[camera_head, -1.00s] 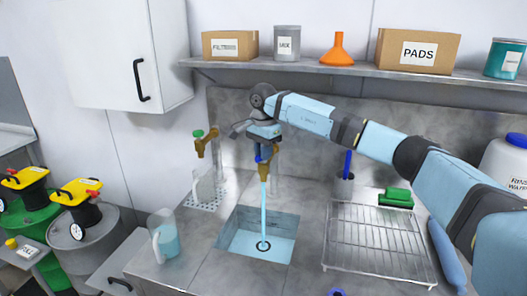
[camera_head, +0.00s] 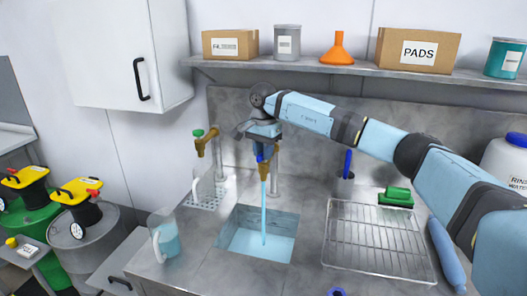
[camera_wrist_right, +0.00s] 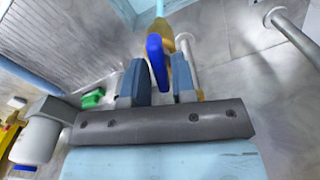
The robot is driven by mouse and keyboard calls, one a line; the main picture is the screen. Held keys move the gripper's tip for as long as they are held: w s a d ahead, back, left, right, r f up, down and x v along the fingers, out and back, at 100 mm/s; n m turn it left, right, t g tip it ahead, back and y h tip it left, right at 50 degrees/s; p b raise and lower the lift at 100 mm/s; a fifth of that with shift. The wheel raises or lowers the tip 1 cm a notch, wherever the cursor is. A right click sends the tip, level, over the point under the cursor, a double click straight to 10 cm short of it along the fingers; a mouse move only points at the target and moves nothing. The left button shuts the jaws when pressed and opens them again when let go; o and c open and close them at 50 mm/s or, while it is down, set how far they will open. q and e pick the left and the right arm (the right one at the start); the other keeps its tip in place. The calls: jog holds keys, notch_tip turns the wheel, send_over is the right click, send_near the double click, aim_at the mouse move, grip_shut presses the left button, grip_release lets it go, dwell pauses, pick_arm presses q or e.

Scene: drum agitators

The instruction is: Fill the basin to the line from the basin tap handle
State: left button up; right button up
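The basin (camera_head: 230,245) is set in the steel counter and holds pale blue water. A blue stream (camera_head: 263,210) falls into it from the brass basin tap (camera_head: 264,171); the stream also shows in the wrist view (camera_wrist_right: 159,8). The blue tap handle (camera_head: 258,152) is at my right gripper (camera_head: 261,143). In the right wrist view the handle (camera_wrist_right: 154,50) lies at the gap between my right fingers (camera_wrist_right: 160,80). The fingers stand apart, with a gap beside the handle. I cannot make out the fill line. My left gripper is not in view.
A brass tap with a green handle (camera_head: 205,142) stands to the left. A jug (camera_head: 164,236) of blue liquid is left of the basin. A wire rack (camera_head: 370,240) and green sponge (camera_head: 396,196) are to the right. A shelf (camera_head: 300,68) runs above my arm.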

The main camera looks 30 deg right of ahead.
jog(key=shift+o, duration=0.9)
notch_tip(320, 180, up, 14)
jog(key=b, duration=0.1)
jog(key=shift+c, duration=0.4)
